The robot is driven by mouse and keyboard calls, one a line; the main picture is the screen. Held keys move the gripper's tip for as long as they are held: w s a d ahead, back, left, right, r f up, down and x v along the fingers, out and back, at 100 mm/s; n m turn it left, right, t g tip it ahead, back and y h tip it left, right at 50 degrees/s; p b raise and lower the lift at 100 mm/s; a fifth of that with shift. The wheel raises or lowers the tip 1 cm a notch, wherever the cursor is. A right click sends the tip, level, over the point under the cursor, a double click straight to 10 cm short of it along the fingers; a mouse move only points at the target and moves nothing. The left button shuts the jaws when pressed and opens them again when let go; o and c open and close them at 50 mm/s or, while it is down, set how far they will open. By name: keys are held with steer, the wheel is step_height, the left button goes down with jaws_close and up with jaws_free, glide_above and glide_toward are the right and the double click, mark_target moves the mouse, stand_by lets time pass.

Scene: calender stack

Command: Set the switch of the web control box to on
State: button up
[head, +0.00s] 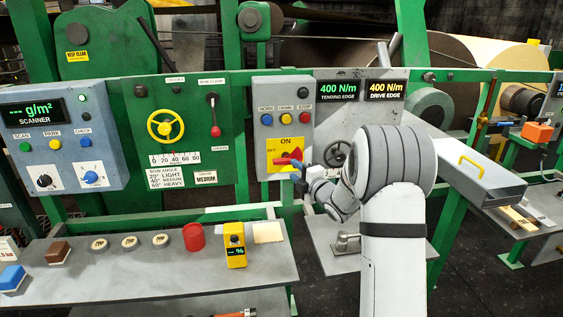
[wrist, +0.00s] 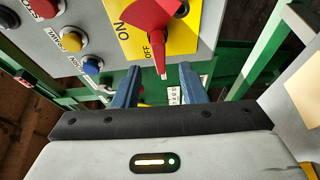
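The web control box (head: 262,110) is the grey box left of my arm in the head view. Its red switch handle (head: 290,157) sits on a yellow plate (head: 268,168) with ON at the top and OFF at the left. In the wrist view the red handle (wrist: 152,20) points its white-marked tip down, beside the OFF label. My gripper (wrist: 158,85) is open, with one blue finger on each side just below the tip; a gap shows on both sides. In the head view my gripper (head: 300,165) is at the handle and partly hides it.
Buttons blue, yellow and red (head: 304,118) sit above the switch. A grey panel with a handwheel (head: 338,153) is right behind my gripper. A grey drawer-like box (head: 485,178) stands right.

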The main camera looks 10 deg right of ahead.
mark_target(285, 163)
steer(key=p+x, duration=0.2)
steer(key=x, duration=0.5)
steer(key=shift+w+a, duration=0.2)
steer(key=shift+w, duration=0.15)
jaws_close()
